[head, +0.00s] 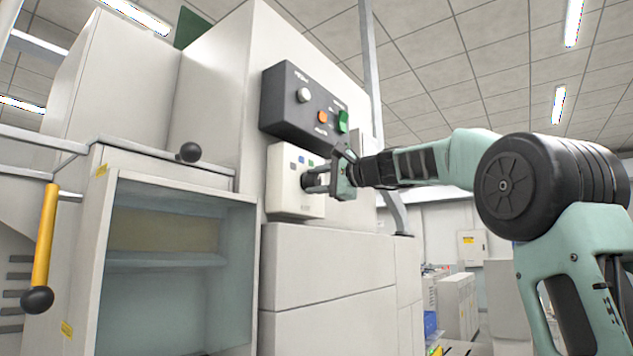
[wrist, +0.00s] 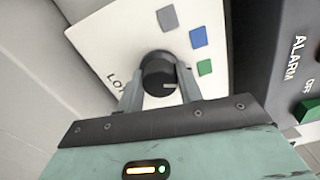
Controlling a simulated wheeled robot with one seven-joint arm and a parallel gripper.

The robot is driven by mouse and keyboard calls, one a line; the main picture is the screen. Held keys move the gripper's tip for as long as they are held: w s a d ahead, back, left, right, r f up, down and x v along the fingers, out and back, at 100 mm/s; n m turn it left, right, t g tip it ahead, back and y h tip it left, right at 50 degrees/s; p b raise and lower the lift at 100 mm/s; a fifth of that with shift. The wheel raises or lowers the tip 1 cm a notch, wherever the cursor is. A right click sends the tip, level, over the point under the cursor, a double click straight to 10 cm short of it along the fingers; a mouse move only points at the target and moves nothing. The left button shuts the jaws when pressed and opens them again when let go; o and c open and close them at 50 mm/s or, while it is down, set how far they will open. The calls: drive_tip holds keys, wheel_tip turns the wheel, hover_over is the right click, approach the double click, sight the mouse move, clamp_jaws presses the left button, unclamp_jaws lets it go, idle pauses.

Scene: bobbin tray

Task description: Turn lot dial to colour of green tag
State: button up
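The lot dial (wrist: 158,76) is a round black knob on a white panel (wrist: 100,35) lettered "LOT", partly covered. A short pale line on its face points right in the wrist view. Grey (wrist: 167,18), blue (wrist: 198,37) and green (wrist: 204,67) marks sit around it; the green one is nearest the line. My gripper (wrist: 159,80) has a finger on each side of the dial, seemingly against it. I make out no green tag.
A dark control box (head: 285,110) with a white knob, an orange button and a green switch (head: 343,121) is just above the white box. An open cabinet (head: 105,245) stands at left, with a yellow lever (head: 44,235) beside it.

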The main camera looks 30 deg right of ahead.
drive_tip(key=o, duration=0.4)
drive_tip(key=shift+d, duration=0.1)
drive_tip(key=b+v, duration=0.7)
drive_tip(key=v, duration=1)
drive_tip(key=shift+s, duration=0.2)
